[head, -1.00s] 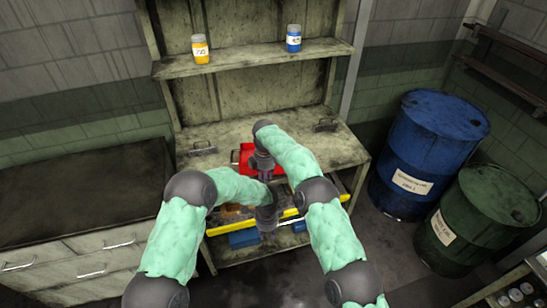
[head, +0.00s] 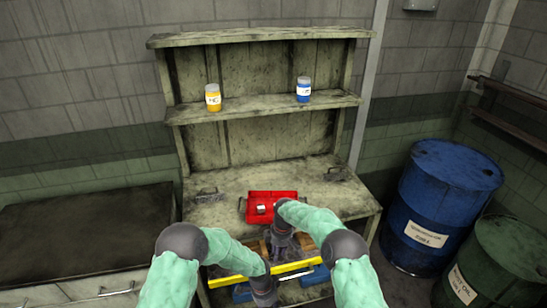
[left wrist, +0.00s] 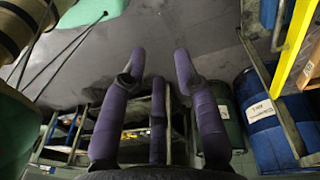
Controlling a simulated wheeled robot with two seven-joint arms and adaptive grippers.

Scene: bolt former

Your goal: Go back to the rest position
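My right gripper (head: 283,242) is dark and hangs in front of the red tray, over the front of the workbench. Its fingers are too small and dark to tell open from shut. My left gripper (head: 263,290) is lower, in front of the yellow bar (head: 268,273). In the left wrist view its purple fingers (left wrist: 160,68) are spread apart with nothing between them. Both green arms come in from the bottom of the head view.
A red tray (head: 286,195) holding a small pale object (head: 261,209) sits on the workbench (head: 225,213). A yellow jar (head: 213,98) and a blue jar (head: 303,90) stand on the shelf. Blue (head: 447,200) and green (head: 495,262) barrels stand at the right.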

